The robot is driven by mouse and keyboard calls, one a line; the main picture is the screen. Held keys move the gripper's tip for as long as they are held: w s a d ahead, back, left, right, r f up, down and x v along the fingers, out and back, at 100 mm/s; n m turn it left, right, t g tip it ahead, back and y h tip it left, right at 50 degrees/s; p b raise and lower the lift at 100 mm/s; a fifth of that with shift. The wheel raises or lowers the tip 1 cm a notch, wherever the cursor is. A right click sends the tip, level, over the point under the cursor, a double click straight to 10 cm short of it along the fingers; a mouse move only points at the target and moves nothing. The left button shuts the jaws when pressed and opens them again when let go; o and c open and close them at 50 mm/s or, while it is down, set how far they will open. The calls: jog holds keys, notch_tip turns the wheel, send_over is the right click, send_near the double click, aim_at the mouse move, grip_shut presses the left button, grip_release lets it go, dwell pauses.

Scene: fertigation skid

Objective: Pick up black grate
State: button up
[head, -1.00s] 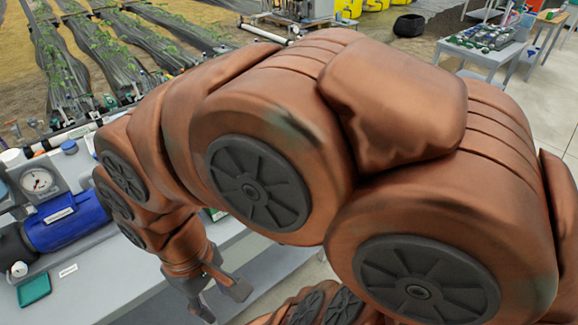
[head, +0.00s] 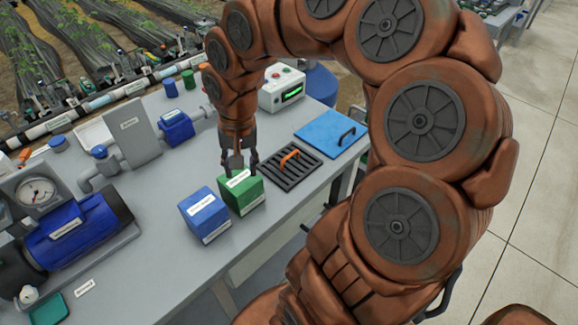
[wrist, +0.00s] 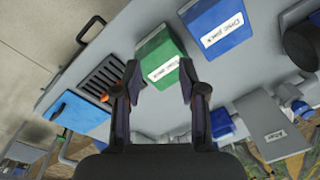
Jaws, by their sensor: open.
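The black grate (head: 290,172) lies flat on the grey bench, with an orange handle (head: 289,158) on top. It is just right of the green box (head: 241,192) in the head view. My gripper (head: 239,170) hangs above and behind the green box, left of the grate, empty. In the wrist view, my gripper (wrist: 160,86) has its fingers spread with the green box (wrist: 168,62) between and beyond them. The grate (wrist: 102,74) shows left of the fingers there, partly hidden by the left finger.
A blue box (head: 203,217) stands left of the green one. A blue panel with a black handle (head: 328,133) lies right of the grate. A white control box (head: 282,90) stands behind. A blue pump (head: 75,226) is at the left.

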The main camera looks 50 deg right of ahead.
jog(key=w+d+f+m+t, duration=0.1)
jog(key=w+d+f+m, duration=0.15)
jog(key=d, duration=0.35)
jog(key=w+d+f+m, duration=0.2)
jog(key=w+d+m, duration=0.15)
jog(key=d, duration=0.35)
jog(key=m+b, duration=0.1)
jog(key=m, duration=0.4)
send_over(290, 155)
notch_tip(290, 155, down, 6)
jog(key=shift+t+h, duration=0.3)
jog(key=shift+s+f+p, duration=0.1)
jog(key=shift+f+p, duration=0.95)
jog(key=shift+f, duration=1.75)
jog(key=shift+w+d+f, duration=0.1)
jog(key=shift+w+f, duration=0.1)
jog(key=shift+f, duration=0.5)
grip_shut()
